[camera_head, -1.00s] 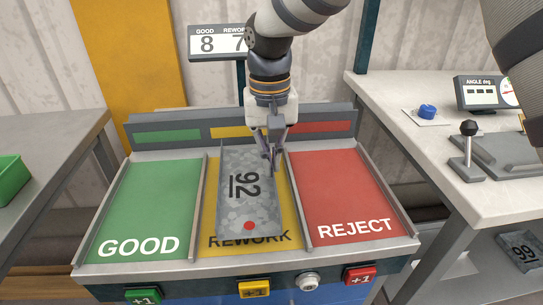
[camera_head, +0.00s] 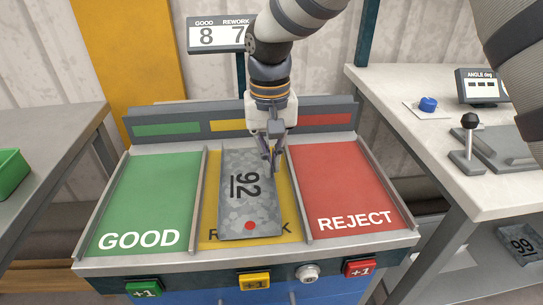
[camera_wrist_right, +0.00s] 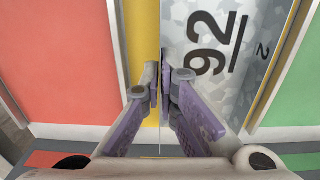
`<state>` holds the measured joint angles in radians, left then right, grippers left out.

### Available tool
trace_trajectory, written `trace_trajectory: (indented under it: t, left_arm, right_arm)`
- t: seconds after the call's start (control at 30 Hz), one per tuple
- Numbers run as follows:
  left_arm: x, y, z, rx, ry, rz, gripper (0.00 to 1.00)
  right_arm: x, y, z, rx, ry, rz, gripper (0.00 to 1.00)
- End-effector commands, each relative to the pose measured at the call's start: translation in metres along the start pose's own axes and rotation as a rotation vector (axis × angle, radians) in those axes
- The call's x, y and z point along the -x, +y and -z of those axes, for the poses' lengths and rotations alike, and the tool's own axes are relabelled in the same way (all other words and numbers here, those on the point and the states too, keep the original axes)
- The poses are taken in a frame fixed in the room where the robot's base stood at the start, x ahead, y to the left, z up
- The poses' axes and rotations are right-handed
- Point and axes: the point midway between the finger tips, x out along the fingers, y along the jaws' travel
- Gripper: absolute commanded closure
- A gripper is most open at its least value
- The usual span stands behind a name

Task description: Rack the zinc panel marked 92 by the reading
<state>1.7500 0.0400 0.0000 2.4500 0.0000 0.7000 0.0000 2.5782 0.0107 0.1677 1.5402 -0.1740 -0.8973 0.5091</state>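The zinc panel (camera_head: 249,200), mottled grey with an underlined 92 and a red dot at its near end, is over the yellow REWORK lane (camera_head: 209,215) of the sorting rack. It covers the middle of the word REWORK and appears to lie on or just above the lane. My right gripper (camera_head: 271,160) is at the panel's right edge near its far end. In the right wrist view its fingers (camera_wrist_right: 160,82) are nearly together on the panel's thin upright edge, beside the 92 (camera_wrist_right: 212,45). My left gripper is not in view.
The green GOOD lane (camera_head: 150,200) and red REJECT lane (camera_head: 345,185) are empty, divided by raised rails. Green (camera_head: 144,289), yellow (camera_head: 254,282) and red (camera_head: 360,268) +1 buttons line the front. The counter sign (camera_head: 217,34) shows GOOD 8, REWORK 7. An angle display (camera_head: 482,90) stands right.

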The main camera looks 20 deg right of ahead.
Motion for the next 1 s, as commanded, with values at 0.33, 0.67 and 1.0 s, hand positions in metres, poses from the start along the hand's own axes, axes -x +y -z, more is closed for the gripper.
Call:
trace_trajectory:
  t: [0.33, 0.67, 1.0]
  left_arm:
    - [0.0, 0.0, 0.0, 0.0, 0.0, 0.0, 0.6]
    - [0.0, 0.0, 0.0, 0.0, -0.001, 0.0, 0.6]
    - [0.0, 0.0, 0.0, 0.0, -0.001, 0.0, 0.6]
  right_arm:
    - [-0.004, 0.0, 0.0, 0.0, 0.0, 0.0, 1.0]
    - [-0.004, 0.0, 0.0, 0.0, 0.0, 0.0, 0.72]
    - [0.024, 0.0, 0.001, 0.001, 0.005, 0.001, 0.72]
